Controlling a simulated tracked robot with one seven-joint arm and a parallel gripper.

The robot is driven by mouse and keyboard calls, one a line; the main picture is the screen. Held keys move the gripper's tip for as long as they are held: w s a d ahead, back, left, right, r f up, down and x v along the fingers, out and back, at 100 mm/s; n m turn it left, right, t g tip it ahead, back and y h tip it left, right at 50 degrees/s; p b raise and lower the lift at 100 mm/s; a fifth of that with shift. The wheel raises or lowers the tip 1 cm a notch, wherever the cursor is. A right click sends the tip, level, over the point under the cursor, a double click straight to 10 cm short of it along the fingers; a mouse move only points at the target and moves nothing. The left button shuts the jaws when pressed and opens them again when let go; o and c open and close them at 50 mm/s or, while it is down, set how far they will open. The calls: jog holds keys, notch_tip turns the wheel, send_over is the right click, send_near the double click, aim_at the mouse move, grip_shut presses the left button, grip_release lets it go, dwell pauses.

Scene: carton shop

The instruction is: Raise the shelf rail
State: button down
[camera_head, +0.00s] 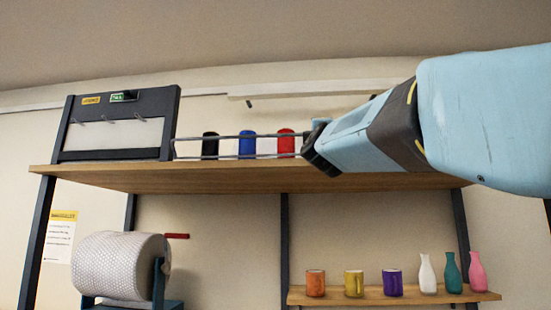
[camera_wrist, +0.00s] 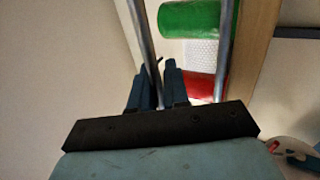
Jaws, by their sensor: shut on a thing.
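The shelf rail (camera_head: 235,136) is a pair of thin grey metal bars along the front edge of the wooden shelf (camera_head: 240,179), in front of coloured rolls. In the head view my gripper (camera_head: 314,147) is at the rail's visible right end, and my arm hides whatever lies further right. In the wrist view the rail's left bar (camera_wrist: 143,35) runs between the two dark fingers of my gripper (camera_wrist: 156,76), which are shut on it. The other bar (camera_wrist: 225,50) runs apart, to the right of the fingers.
Behind the rail stand a black roll (camera_head: 210,146), a blue roll (camera_head: 247,145) and a red roll (camera_head: 286,142). A green roll (camera_wrist: 190,18) shows in the wrist view. A dark-framed device (camera_head: 115,125) stands at the shelf's left. Cups and vases stand on a lower shelf (camera_head: 395,297).

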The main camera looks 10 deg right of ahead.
jog(key=shift+w+d+f, duration=0.15)
dwell(0.4)
jog(key=c, duration=1.2)
grip_release()
jog(key=v, duration=1.4)
jog(key=shift+r, duration=0.25)
